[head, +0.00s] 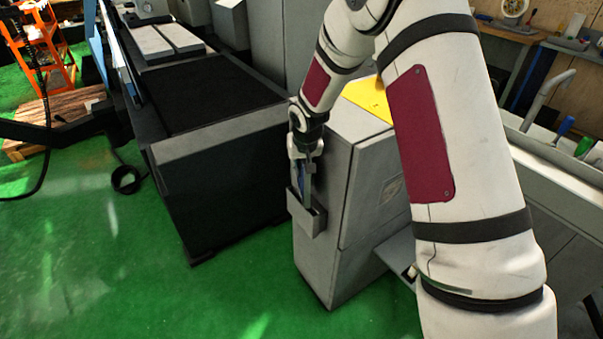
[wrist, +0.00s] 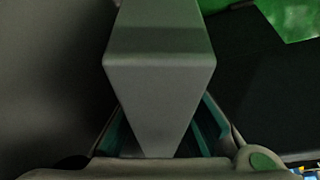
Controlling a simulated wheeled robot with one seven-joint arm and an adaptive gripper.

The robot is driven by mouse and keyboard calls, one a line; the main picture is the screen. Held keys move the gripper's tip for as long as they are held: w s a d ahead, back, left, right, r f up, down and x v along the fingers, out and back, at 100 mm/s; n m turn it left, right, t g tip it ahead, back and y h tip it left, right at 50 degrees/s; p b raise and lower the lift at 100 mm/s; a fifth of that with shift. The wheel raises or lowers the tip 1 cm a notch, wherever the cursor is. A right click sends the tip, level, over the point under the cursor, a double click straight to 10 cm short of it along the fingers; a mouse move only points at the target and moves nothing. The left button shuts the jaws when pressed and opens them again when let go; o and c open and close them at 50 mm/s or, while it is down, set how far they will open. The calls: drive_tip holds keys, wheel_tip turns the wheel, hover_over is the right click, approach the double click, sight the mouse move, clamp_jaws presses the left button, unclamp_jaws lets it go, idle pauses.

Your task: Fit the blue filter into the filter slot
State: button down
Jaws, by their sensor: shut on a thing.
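The blue filter (head: 307,172) shows in the head view as a narrow dark-blue strip below and between the fingers. My gripper (head: 302,158) points down and is shut on it. The filter slot (head: 307,218) is a small grey open-topped box on the left side of the grey cabinet. The filter's lower part is hidden at the slot, so its depth inside cannot be told. In the wrist view my gripper (wrist: 163,145) has dark teal strips on either side of a large grey tapering shape (wrist: 160,75); which part this is cannot be told.
The grey cabinet (head: 345,190) stands right beside the slot, with a yellow panel (head: 368,97) on top. A dark machine bed (head: 205,95) lies to the left. The green floor (head: 130,260) is open at the front left.

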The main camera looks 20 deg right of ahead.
sight(305, 160)
drive_tip(key=shift+f, duration=1.35)
drive_tip(key=shift+f, duration=0.1)
drive_tip(key=shift+f, duration=0.35)
drive_tip(key=c, duration=1.6)
unclamp_jaws()
drive_tip(key=shift+r, duration=0.1)
drive_tip(key=shift+r, duration=0.25)
drive_tip(key=v, duration=1.2)
drive_tip(key=shift+r+p, duration=0.2)
drive_tip(key=shift+p, duration=0.2)
